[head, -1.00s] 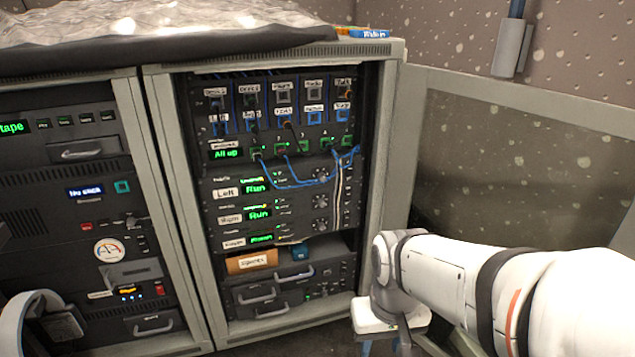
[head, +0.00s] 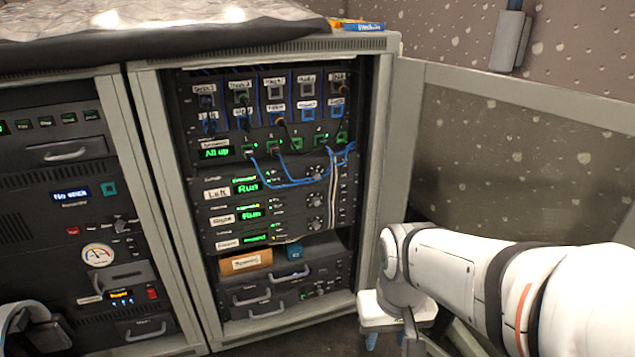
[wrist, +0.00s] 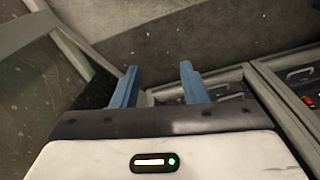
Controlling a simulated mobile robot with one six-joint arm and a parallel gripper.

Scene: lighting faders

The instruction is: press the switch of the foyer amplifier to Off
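The rack holds a stack of three amplifiers. The top one is labelled Left (head: 216,194) with a green Run display, and the middle one below (head: 222,219) also shows Run. The lowest amplifier (head: 228,243) has a small label too blurred to read surely, probably Foyer, and a green display (head: 255,238). Its switch is too small to make out; hanging cables cross the right part of the stack. My gripper (wrist: 160,85) is open and empty, its two blue fingers apart. In the head view it hangs low, right of the rack and well away from the amplifiers.
Blue patch cables (head: 285,184) loop in front of the upper amplifiers. An orange box (head: 246,263) sits on a shelf below, above drawers. An open rack door (head: 500,160) stands at the right, behind my arm. A second rack (head: 60,215) stands left.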

